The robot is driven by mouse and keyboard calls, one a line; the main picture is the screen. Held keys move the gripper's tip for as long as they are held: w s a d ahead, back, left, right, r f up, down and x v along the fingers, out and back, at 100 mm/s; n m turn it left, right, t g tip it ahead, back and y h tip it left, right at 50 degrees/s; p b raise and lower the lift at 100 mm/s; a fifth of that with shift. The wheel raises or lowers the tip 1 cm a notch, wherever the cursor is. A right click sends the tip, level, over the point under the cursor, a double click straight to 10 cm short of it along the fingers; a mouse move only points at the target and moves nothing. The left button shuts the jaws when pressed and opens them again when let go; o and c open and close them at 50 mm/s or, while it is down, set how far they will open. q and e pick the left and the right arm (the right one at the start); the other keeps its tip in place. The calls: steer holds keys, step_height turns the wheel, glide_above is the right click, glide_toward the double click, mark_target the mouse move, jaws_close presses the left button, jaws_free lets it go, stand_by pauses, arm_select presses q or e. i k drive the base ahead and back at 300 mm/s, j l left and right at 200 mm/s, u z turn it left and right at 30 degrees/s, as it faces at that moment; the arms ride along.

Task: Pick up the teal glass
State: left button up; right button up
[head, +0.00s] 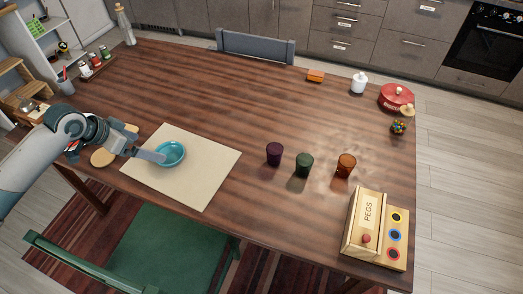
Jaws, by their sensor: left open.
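The teal glass (304,166), which looks dark green here, stands upright on the wooden table between a dark purple glass (274,154) and an amber glass (346,165). The three stand apart from each other. My left gripper (158,156) is open at the left rim of a blue bowl (171,153), well to the left of the teal glass. I cannot tell whether it touches the bowl. My right gripper is not in view.
The bowl sits on a beige mat (206,187). A wooden PEGS box (364,222) stands at the front right. A red pot (396,97), white jar (358,83) and orange block (315,76) are at the back right. The table's middle is clear.

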mark_target(305, 162)
steer(key=k+j, duration=1.2)
steer(key=j, duration=0.1)
